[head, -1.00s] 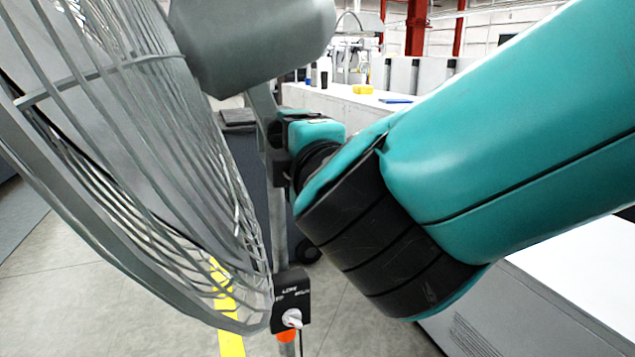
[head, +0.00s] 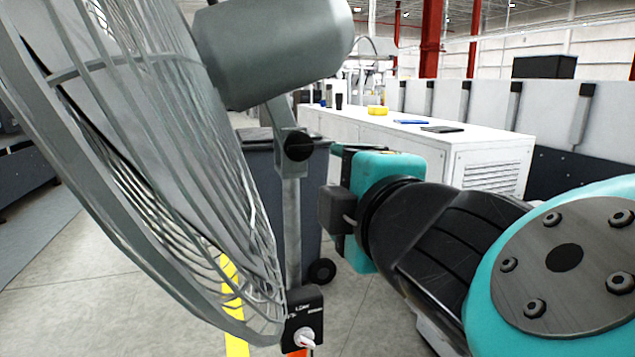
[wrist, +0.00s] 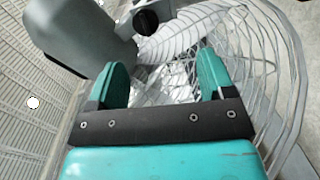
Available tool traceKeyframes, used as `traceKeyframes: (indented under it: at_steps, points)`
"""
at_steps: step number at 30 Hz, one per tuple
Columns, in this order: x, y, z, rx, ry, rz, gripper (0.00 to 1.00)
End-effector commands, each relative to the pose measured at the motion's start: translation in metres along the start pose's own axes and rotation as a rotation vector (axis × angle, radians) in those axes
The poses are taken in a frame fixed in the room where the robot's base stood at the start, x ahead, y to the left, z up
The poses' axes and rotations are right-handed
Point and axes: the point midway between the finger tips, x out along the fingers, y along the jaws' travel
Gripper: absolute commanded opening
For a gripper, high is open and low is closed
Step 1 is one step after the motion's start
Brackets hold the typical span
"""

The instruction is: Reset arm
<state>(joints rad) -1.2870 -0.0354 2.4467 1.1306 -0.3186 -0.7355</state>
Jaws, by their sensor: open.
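My gripper is at the end of my teal and black arm, right of the fan's pole in the head view. Its two teal fingers (wrist: 162,80) stand apart in the wrist view, with nothing held between them. A large grey pedestal fan (head: 170,180) fills the left of the head view. Its motor housing (head: 272,50) is above and left of my gripper. In the wrist view the fan's wire cage (wrist: 270,60) lies behind and right of the fingers. The far ends of the fingers are hard to make out in the head view.
The fan's control box (head: 304,320) with a white knob sits low on its pole. A dark wheeled bin (head: 262,180) stands behind the pole. A long white counter (head: 410,135) holds a yellow item (head: 378,110) and dark flat items.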

Motion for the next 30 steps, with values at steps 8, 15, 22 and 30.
traceKeyframes:
  at_steps: [8, 15, 22, 30]
  points:
    - [-0.011, -0.08, 0.081, 0.59, -0.324, -0.6, 0.75]
    - [-0.09, -0.104, 0.084, 1.027, -0.558, -1.098, 0.75]
    - [-0.137, -0.094, 0.073, 1.158, -0.639, -1.329, 0.75]
    - [-0.143, -0.093, 0.072, 1.166, -0.645, -1.36, 0.75]
